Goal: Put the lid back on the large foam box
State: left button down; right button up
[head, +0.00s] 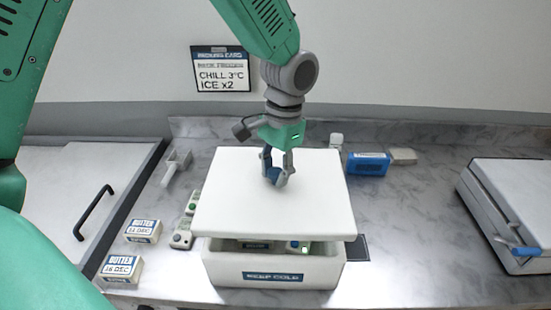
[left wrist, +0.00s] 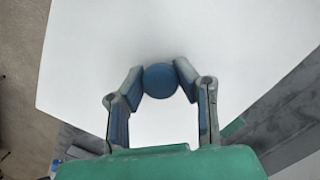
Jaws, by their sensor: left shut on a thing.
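The large foam box (head: 222,270) is white with a blue "KEEP COLD" label and stands on the counter. Its white lid (head: 230,200) is above it, with a gap at the front through which some contents show. In the left wrist view the lid (left wrist: 90,60) fills most of the picture. My left gripper (head: 277,178) comes down from above and is shut on the round blue knob (left wrist: 161,80) of the lid. Whether the lid touches the box's rear rim is hidden. My right gripper is not in view.
Two butter packs (head: 142,231) (head: 121,268) lie at the left, near a grey panel with a black handle (head: 93,212). A blue pack (head: 367,164) lies behind the lid on the right. A grey case (head: 510,205) stands at the far right. The counter (head: 420,230) between is clear.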

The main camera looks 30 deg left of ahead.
pick_arm(q)
jog(key=shift+s+d+f, duration=0.1)
jog(key=shift+d+f, duration=0.1)
jog(key=shift+f, duration=0.35)
jog(key=shift+a+f+b, duration=0.2)
jog(key=shift+f+b, duration=0.1)
jog(key=shift+f, duration=1)
jog(key=shift+a+f+b, duration=0.15)
jog(key=shift+f+b, duration=0.1)
jog(key=shift+f, duration=1)
jog(key=shift+d+f, duration=0.1)
jog(key=shift+d, duration=0.05)
jog(key=shift+d, duration=0.1)
jog(key=shift+p, duration=0.4)
jog(key=shift+f, duration=0.1)
jog(key=c, duration=0.7)
grip_release()
jog(key=shift+r, duration=3.5)
